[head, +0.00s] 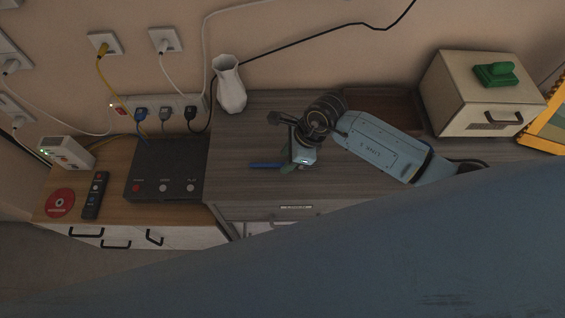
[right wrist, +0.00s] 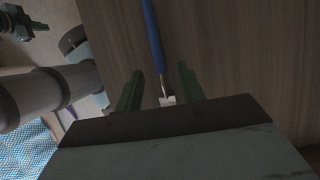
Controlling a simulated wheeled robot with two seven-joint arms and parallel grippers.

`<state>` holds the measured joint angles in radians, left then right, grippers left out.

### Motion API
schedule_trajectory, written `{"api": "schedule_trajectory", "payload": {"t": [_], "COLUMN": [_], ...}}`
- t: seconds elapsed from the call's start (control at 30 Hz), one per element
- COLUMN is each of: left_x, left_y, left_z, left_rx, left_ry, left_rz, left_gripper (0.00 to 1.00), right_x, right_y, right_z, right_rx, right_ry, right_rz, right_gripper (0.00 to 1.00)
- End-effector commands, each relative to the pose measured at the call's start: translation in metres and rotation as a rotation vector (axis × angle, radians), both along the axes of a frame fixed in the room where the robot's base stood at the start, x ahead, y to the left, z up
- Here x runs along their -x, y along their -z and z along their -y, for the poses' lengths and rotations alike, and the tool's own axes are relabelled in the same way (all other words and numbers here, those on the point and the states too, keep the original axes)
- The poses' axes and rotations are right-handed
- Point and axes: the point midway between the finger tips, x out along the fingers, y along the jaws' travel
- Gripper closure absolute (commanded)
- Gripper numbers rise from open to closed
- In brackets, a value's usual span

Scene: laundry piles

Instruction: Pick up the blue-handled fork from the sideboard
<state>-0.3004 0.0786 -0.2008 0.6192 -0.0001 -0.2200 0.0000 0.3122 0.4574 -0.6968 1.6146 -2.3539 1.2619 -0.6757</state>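The blue-handled fork (head: 265,166) lies on the grey wooden sideboard (head: 340,190), left of my right gripper in the head view. My right gripper (head: 288,168) points down at the fork's right part, which it hides in the head view. In the right wrist view, the fork's blue handle (right wrist: 153,35) runs down to a metal part between the two green fingers of the right gripper (right wrist: 161,72). The fingers are open, with gaps on both sides of the fork. A dark, green-tipped shape at the wrist view's upper left looks like my left gripper (right wrist: 22,24); its opening is unclear.
A white vase (head: 229,84) stands at the sideboard's back left. A beige box (head: 478,97) with a green item (head: 495,74) on it stands at the right. A black box (head: 165,170), remote (head: 95,195) and red disc (head: 60,202) lie on the lower left cabinet.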

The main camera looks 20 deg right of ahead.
Motion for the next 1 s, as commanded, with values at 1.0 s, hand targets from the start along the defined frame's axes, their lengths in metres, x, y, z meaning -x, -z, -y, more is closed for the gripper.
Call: {"api": "schedule_trajectory", "payload": {"t": [1.0], "left_x": [-0.0007], "left_y": [0.0007], "left_z": [-0.0008], "left_rx": [-0.001], "left_ry": [-0.001], "left_rz": [0.001], "left_gripper": [1.0], "right_x": [-0.0021], "right_y": [0.009], "right_z": [-0.0047], "right_rx": [0.0], "right_ry": [0.001], "right_rz": [0.002], "right_gripper": [1.0]}}
